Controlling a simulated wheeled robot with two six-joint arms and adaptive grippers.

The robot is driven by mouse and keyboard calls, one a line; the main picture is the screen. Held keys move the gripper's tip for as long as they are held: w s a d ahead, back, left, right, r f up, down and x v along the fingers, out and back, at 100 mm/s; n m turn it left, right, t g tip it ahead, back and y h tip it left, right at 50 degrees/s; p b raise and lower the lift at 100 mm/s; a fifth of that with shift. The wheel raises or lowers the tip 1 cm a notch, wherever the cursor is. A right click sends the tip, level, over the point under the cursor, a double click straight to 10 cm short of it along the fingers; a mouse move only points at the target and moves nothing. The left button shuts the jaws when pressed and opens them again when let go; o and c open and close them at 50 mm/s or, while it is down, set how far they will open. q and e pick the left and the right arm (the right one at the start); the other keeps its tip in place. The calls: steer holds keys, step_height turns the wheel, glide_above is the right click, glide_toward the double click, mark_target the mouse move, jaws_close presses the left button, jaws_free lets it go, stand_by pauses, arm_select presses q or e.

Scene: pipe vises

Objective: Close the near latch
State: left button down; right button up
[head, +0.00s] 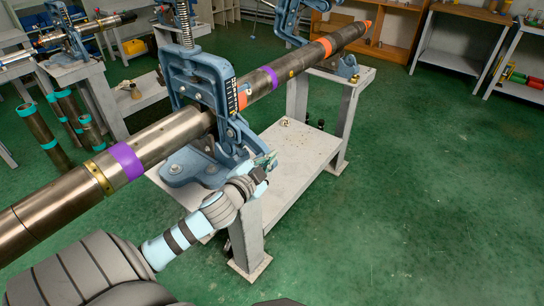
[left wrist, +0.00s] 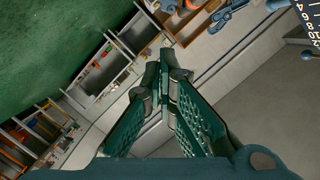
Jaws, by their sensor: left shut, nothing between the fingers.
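The near blue pipe vise (head: 205,75) stands on a grey metal stand, with a long steel pipe (head: 155,145) running through it. A black scale label and an orange-red mark are on its right upright. I cannot tell whether its latch is open or closed. My left gripper (head: 268,160) is just to the right of the vise's lower frame, below the pipe; contact is unclear. In the left wrist view its green fingers (left wrist: 164,60) are together and empty. Part of the scale label shows at that view's top right edge. My right gripper is out of view.
A second blue vise (head: 292,18) stands farther along the pipe. The grey stand (head: 296,150) has a wide lower shelf. Several teal-banded pipes (head: 45,135) stand at the left. The green floor (head: 420,190) to the right is clear.

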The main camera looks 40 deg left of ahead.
arm_select(q)
steer(key=w+a+f+b, duration=0.2)
steer(key=w+a+f, duration=0.2)
steer(key=w, duration=0.2)
steer(key=shift+w+f, duration=0.15)
steer(key=shift+w, duration=0.1)
steer(key=shift+f, duration=0.1)
